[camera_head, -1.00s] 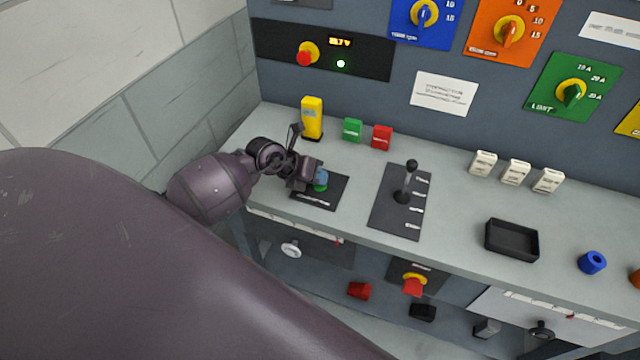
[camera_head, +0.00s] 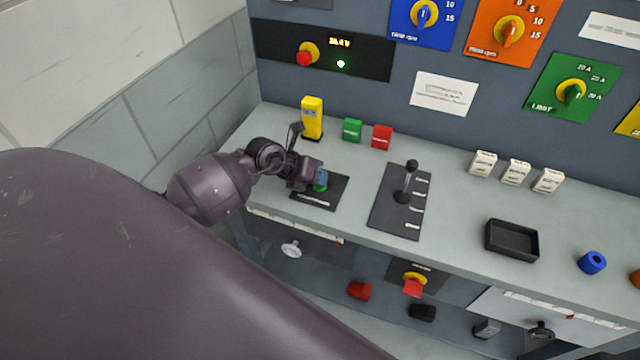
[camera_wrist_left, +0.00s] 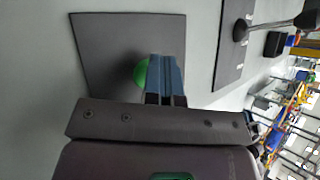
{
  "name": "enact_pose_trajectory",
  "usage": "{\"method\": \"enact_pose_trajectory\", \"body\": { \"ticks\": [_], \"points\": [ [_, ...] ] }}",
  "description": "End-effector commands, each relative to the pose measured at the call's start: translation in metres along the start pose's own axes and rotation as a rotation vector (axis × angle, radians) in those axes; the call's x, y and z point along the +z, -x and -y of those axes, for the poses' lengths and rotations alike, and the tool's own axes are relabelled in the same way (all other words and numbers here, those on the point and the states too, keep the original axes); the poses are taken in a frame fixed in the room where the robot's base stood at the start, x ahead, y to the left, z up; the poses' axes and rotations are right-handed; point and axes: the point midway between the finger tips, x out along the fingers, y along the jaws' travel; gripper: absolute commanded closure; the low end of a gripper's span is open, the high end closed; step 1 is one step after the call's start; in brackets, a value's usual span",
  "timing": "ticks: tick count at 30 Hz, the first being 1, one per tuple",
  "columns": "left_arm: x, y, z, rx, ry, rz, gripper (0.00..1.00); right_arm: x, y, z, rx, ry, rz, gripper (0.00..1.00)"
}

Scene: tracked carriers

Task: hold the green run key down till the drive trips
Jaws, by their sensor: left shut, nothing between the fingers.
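The green run key (camera_head: 323,187) is a round green button on a dark plate (camera_head: 328,196) on the bench top. My left gripper (camera_head: 320,178) is shut with nothing between its fingers, and its tips are at the key, covering much of it. In the left wrist view the key (camera_wrist_left: 141,73) shows as a green edge beside the blue-grey fingers (camera_wrist_left: 167,75). I cannot tell how far the key is pressed. On the panel, a lit display (camera_head: 339,42) shows a yellow reading in volts, with a pale lit lamp (camera_head: 340,64) below it. My right gripper is out of view.
A yellow block (camera_head: 312,117), a green block (camera_head: 352,129) and a red block (camera_head: 382,136) stand behind the key. A black lever (camera_head: 408,180) rises from a slotted plate to the right. A black tray (camera_head: 511,240) lies further right. A red emergency knob (camera_head: 304,58) is on the panel.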

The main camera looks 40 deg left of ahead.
Motion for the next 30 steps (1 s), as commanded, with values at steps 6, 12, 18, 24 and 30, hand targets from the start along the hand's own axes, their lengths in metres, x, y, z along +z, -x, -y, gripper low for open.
{"method": "enact_pose_trajectory", "body": {
  "ticks": [6, 12, 18, 24, 30],
  "points": [
    [-0.001, 0.0, -0.001, 0.001, 0.001, -0.002, 1.0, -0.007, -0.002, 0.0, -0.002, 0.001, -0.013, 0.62],
    [-0.001, 0.0, -0.001, 0.001, 0.001, -0.002, 1.0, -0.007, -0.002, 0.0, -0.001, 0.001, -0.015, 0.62],
    [-0.001, 0.0, -0.001, 0.001, 0.001, -0.002, 1.0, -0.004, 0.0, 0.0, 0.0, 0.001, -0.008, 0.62],
    [-0.001, 0.0, -0.001, 0.001, 0.001, -0.002, 1.0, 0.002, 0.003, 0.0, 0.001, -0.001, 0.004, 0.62],
    [-0.001, 0.0, -0.001, 0.001, 0.0, -0.002, 1.0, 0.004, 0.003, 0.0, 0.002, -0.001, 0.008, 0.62]
  ]
}}
